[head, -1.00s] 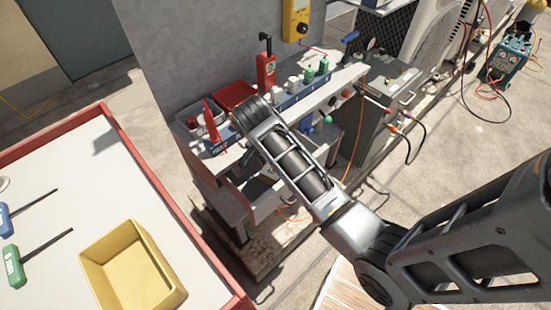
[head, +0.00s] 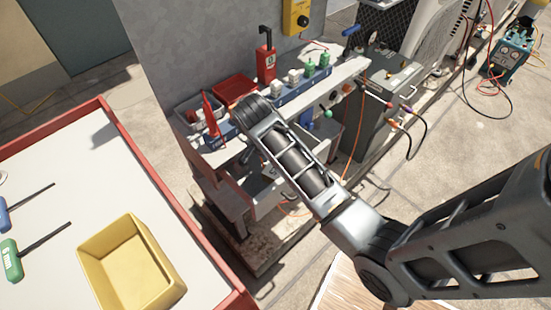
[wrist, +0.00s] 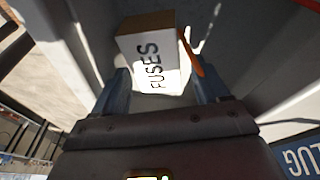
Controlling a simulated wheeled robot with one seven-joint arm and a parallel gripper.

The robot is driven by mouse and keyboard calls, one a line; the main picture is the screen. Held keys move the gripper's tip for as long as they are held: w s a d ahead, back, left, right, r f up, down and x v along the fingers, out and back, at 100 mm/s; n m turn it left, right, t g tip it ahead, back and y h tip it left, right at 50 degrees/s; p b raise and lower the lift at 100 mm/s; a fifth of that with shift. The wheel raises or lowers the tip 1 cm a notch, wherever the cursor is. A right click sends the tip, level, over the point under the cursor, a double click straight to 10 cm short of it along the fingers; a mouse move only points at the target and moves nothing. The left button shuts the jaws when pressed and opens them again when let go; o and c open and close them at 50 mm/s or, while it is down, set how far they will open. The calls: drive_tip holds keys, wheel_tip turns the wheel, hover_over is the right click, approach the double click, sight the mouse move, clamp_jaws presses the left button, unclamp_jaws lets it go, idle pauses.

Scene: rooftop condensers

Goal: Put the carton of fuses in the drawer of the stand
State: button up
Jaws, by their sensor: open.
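The carton of fuses (wrist: 150,62), white with a brown side and the word FUSES, shows in the wrist view just beyond and between my fingertips. My gripper (wrist: 162,88) is open, with a finger on either side of the carton's near end. Pale grey walls surround the carton, and it appears to be down inside the open drawer (head: 272,203) of the stand (head: 345,72). Whether it rests on the drawer floor I cannot tell. In the head view my arm hides the gripper and most of the drawer's inside.
An orange object (wrist: 190,52) lies close beside the carton. On the stand's top are a red tray (head: 236,88), a blue rack (head: 290,97) and a red tool. A red-edged table with a yellow bin (head: 130,265) stands at the left.

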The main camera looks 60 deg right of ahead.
sight(269, 167)
drive_tip(key=v, duration=0.8)
drive_tip(key=shift+w, duration=0.1)
idle(0.3)
